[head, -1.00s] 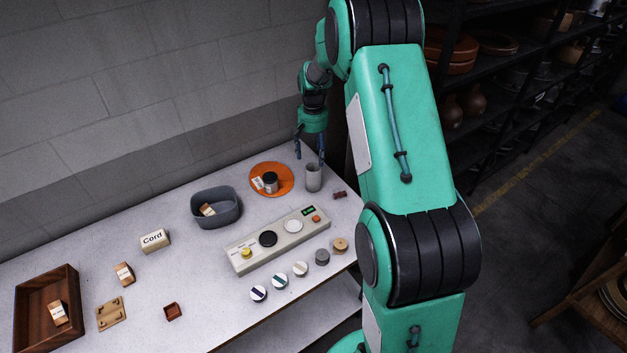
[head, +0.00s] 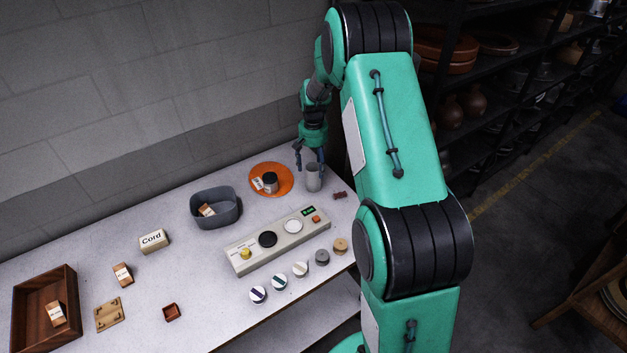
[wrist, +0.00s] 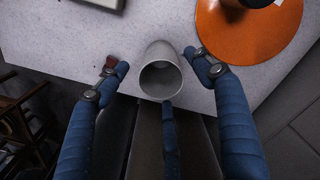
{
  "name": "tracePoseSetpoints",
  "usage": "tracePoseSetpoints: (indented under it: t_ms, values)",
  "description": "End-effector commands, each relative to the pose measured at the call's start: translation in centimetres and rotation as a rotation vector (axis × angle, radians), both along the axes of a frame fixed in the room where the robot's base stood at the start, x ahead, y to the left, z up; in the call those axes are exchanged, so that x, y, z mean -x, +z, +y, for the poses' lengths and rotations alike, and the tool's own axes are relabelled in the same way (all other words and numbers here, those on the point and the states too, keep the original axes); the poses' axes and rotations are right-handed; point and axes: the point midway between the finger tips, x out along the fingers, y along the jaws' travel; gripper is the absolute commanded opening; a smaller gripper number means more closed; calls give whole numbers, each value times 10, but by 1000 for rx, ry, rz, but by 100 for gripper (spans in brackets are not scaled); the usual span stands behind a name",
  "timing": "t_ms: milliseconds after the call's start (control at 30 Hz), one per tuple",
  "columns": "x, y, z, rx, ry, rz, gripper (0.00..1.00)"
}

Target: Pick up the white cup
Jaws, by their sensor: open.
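The white cup (head: 313,180) looks pale grey and stands upright near the table's back right corner. In the wrist view the cup (wrist: 160,72) shows its open mouth, between and a little beyond my spread fingers. My gripper (head: 309,166) is just above and around the cup's upper part in the head view. In the wrist view my gripper (wrist: 157,70) is open, with a finger on each side of the cup and a third finger below its rim. Gaps show between the side fingers and the cup, so it is not held.
An orange disc (head: 284,188) with a dark jar (head: 270,181) lies just left of the cup. A small dark red piece (head: 340,195) lies to its right. A grey bin (head: 224,221) and a control panel (head: 285,251) are nearby. The table edge is close.

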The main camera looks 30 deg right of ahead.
Motion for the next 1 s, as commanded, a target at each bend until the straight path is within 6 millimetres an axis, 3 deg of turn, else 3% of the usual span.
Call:
tracePoseSetpoints:
  t_ms: [333, 933, 1000]
  values:
    - [0, -37, -1, -1, 0, 2, 67]
    - [0, -39, -1, 0, 0, 1, 67]
    - [0, -39, -1, 0, 0, 1, 55]
